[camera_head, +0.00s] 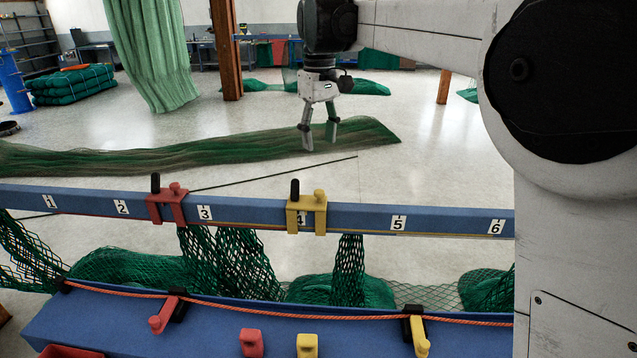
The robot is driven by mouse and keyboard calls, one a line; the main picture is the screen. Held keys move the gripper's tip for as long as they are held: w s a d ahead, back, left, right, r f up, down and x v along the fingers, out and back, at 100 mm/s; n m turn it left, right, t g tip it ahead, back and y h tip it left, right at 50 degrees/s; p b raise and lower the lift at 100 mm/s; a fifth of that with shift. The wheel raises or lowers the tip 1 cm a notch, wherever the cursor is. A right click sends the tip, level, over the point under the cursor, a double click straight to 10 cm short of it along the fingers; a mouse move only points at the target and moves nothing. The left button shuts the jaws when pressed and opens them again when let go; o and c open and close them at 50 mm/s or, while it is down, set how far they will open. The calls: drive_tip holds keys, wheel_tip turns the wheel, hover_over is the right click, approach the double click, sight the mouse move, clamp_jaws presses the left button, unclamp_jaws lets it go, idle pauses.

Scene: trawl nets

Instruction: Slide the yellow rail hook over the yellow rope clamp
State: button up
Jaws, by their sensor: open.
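The yellow rail hook (306,217) sits astride the blue rail (362,217), covering much of the number 4 label. It has a black upright handle and a yellow knob on top. The yellow rope clamp (417,335), with a black part at its top, is at the orange rope (345,315) on the blue bench in front. It is nearer to me and right of the hook, roughly below label 5. My gripper (320,139) is open and empty, pointing down. In the picture it appears above the hook and slightly right, clear of it.
A red rail hook (168,207) sits on the rail between labels 2 and 3. A red rope clamp (160,321) is at the rope on the left. Red (251,343) and yellow (307,345) blocks stand on the bench. The rail right of the yellow hook looks clear. Green netting hangs below.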

sight(320, 191)
wheel_tip(320, 191, down, 14)
drive_tip(key=shift+r+p, duration=0.15)
drive_tip(key=shift+p, duration=1.05)
clamp_jaws()
